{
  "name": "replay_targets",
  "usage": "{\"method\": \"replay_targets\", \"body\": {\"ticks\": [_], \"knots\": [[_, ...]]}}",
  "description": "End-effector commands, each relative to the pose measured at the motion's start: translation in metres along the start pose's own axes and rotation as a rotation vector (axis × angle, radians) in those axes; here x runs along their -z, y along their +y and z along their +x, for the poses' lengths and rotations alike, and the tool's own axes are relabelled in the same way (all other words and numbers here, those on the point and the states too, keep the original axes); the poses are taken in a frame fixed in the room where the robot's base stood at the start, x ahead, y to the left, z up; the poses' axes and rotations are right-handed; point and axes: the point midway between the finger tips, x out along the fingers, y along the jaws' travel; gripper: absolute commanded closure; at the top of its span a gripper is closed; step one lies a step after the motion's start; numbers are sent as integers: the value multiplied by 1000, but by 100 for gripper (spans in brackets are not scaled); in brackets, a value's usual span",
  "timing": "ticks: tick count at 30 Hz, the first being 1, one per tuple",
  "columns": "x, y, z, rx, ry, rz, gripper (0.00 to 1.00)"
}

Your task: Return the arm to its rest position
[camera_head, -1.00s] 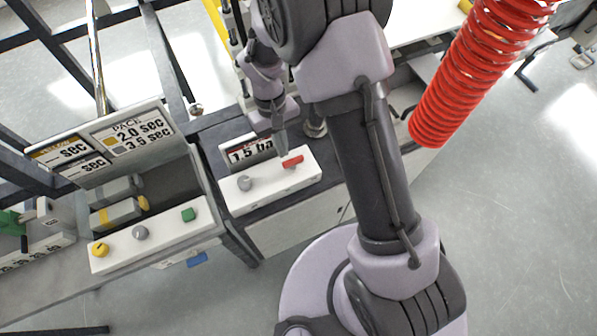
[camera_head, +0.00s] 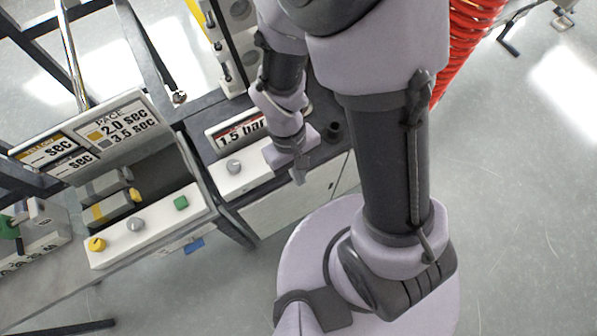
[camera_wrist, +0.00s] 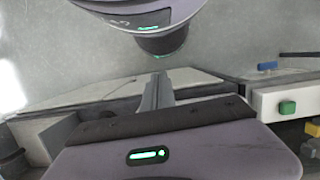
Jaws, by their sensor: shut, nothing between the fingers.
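My gripper (camera_head: 299,172) is shut and empty at the end of my arm in the head view. It hangs in front of the right end of a white control box with a grey knob (camera_head: 234,166). The red switch on that box is hidden behind my wrist. In the wrist view my gripper (camera_wrist: 158,76) shows as two fingers pressed together, pointing away over a pale panel. A part of my own arm hangs at the top of that view, close beyond the fingertips.
A second white box (camera_head: 159,228) with yellow, grey and green controls stands left. A 1.5 bar sign (camera_head: 238,132) stands behind the right box. A red coiled hose (camera_head: 470,40) hangs at upper right, partly behind my arm. Grey floor (camera_head: 520,200) is clear on the right.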

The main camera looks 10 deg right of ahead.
Motion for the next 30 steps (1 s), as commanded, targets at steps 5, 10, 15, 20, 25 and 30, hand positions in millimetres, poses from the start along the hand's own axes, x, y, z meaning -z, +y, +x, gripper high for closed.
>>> {"method": "replay_targets", "body": {"ticks": [5, 10, 15, 20, 25, 30], "knots": [[0, 0, 0, 0, 0, 0, 100], [3, 1, -2, 2, 14, 12, 100], [16, 17, -49, 60, 234, 224, 100], [-6, 30, -104, 166, 517, 489, 100], [-37, 30, -132, 253, 710, 641, 100], [-47, 29, -141, 278, 758, 677, 100]]}}
